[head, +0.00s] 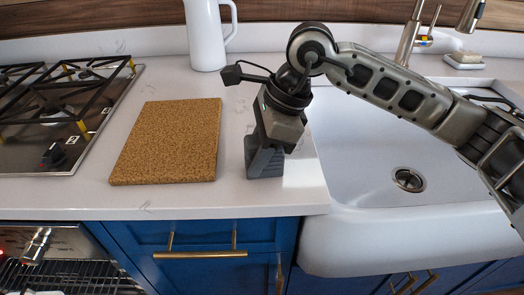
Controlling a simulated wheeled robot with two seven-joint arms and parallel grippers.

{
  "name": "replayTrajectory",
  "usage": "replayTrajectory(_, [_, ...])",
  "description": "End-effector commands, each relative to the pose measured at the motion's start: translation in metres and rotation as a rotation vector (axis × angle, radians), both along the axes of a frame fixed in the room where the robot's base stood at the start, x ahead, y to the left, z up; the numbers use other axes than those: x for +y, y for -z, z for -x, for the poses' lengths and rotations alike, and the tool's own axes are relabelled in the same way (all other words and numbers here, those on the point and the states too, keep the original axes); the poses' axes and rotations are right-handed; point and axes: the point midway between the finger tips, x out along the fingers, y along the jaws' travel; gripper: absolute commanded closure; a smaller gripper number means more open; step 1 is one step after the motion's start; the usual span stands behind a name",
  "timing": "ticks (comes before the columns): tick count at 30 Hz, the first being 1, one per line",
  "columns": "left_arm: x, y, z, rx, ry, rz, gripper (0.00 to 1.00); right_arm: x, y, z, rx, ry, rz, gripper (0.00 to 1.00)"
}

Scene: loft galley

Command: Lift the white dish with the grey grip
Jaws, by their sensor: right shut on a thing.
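My right gripper (265,165) points down at the counter's front, just left of the sink. It is shut, and its grey fingers and the grey grip merge, so I cannot tell them apart clearly. A bright white flat patch (304,173) just right of the fingers looks like the white dish, low at the counter; most of it is hard to separate from the white top. I cannot tell whether it touches the counter. My left gripper is not in view.
A cork board (168,143) lies left of the gripper. A white jug (206,38) stands behind. A gas hob (60,105) is at the left. The white sink (360,150) is at the right, with a faucet (408,38) and a soap dish (464,65) behind.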

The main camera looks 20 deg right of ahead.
Motion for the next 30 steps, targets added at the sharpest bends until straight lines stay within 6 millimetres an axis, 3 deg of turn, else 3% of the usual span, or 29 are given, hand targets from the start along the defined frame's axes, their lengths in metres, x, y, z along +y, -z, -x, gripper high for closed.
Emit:
replayTrajectory(7, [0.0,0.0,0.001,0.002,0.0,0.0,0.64,0.0,-0.011,-0.001,-0.003,0.0,-0.001,0.91])
replayTrajectory(12, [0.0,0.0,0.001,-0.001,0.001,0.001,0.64,0.0,-0.035,0.0,-0.006,-0.001,-0.001,0.91])
replayTrajectory(20, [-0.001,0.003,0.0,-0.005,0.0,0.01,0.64,0.002,-0.091,0.05,-0.009,-0.004,0.0,0.91])
replayTrajectory(24, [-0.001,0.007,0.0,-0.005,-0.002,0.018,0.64,0.003,-0.106,0.086,-0.008,-0.004,0.001,0.91])
replayTrajectory(30, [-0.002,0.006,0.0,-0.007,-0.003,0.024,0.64,0.004,-0.122,0.122,-0.006,-0.002,0.002,0.91])
